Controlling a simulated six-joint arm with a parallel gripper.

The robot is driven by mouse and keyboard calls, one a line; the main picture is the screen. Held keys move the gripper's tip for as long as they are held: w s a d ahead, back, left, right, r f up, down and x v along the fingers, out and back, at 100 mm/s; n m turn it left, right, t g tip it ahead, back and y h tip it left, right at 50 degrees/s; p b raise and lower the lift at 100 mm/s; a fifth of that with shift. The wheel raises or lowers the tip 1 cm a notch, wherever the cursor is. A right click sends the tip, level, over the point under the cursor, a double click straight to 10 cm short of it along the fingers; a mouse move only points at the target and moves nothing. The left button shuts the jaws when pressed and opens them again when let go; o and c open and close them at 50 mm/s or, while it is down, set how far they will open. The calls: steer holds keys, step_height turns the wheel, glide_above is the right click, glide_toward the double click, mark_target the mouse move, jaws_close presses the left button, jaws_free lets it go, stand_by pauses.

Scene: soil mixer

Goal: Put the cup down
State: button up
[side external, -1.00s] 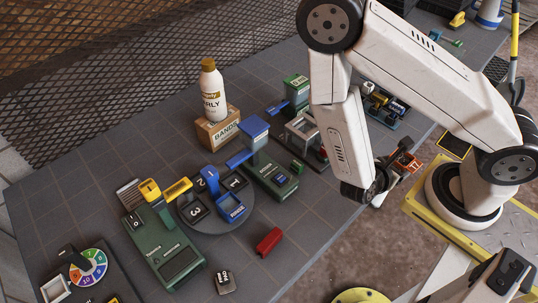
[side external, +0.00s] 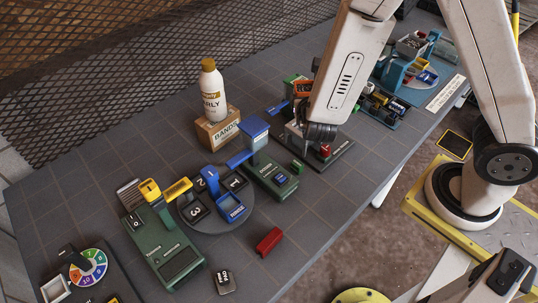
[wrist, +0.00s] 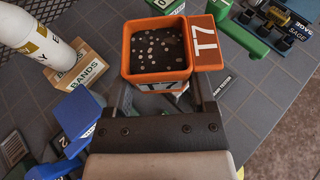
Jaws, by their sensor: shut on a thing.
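The cup (wrist: 158,52) is a square orange container marked T7 in the wrist view. It holds dark soil with pale specks and looks upright. My gripper (wrist: 165,88) is shut on it, one dark finger on each side. My forearm hides most of my gripper there. I cannot tell the cup's exact height above the station.
A white bottle (side external: 210,92) stands on a BANDS box (side external: 218,131) to the left. A green station with a blue hopper (side external: 256,130) and a round turntable (side external: 208,222) with blue and numbered cups are nearer. Blue racks (side external: 408,75) stand at the back right.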

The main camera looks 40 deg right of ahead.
mark_target(296, 84)
steer(key=w+r+n+t+y, duration=0.2)
steer(key=w+r+n+y, duration=0.3)
steer(key=r, duration=0.8)
steer(key=shift+w+a+r+t, duration=0.15)
steer(key=shift+w+a+t, duration=0.3)
steer(key=shift+w, duration=0.5)
